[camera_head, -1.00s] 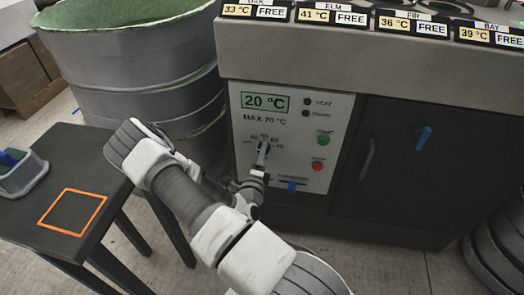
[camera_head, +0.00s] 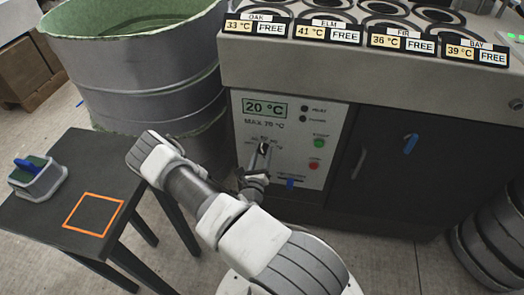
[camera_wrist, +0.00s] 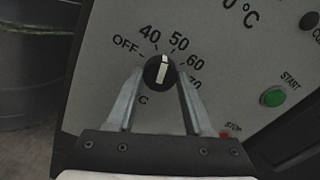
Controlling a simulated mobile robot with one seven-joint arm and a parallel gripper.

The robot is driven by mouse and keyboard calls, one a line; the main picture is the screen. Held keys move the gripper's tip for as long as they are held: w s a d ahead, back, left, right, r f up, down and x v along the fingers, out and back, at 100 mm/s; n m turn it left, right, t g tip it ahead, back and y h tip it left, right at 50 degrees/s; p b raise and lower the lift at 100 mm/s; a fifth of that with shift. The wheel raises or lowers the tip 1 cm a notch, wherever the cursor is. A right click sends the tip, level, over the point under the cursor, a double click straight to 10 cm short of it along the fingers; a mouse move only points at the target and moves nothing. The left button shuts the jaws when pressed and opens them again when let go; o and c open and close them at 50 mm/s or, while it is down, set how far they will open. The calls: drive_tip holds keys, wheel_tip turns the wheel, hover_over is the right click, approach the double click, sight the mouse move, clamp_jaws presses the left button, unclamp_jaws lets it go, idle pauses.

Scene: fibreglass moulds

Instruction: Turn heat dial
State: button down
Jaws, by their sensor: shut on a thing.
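The heat dial (camera_wrist: 159,72) is a round black knob with a white pointer line on the light control panel (camera_head: 240,140). In the wrist view the pointer aims up between the 40 and 50 marks, with OFF to the left and 60 and 70 to the right. My gripper (camera_wrist: 160,75) has its two grey fingers on either side of the dial and is shut on it. In the head view the dial (camera_head: 264,147) shows just above my gripper (camera_head: 260,160), partly covered by the fingers. The display (camera_head: 265,107) reads 20 °C, above the words MAX 70 °C.
A green START button (camera_head: 319,142) and a red button (camera_head: 314,165) sit right of the dial. A blue slider (camera_head: 290,182) is below. A dark door (camera_head: 385,175) is on the right. A large grey drum (camera_head: 150,75) and a dark table (camera_head: 130,165) stand left.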

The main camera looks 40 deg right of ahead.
drive_tip(key=shift+r+m+p, duration=0.1)
drive_tip(key=shift+m+p, duration=0.65)
drive_tip(key=shift+m, duration=0.75)
drive_tip(key=shift+w, duration=0.1)
drive_tip(key=shift+c, duration=1.4)
unclamp_jaws()
drive_tip(key=shift+a, duration=0.1)
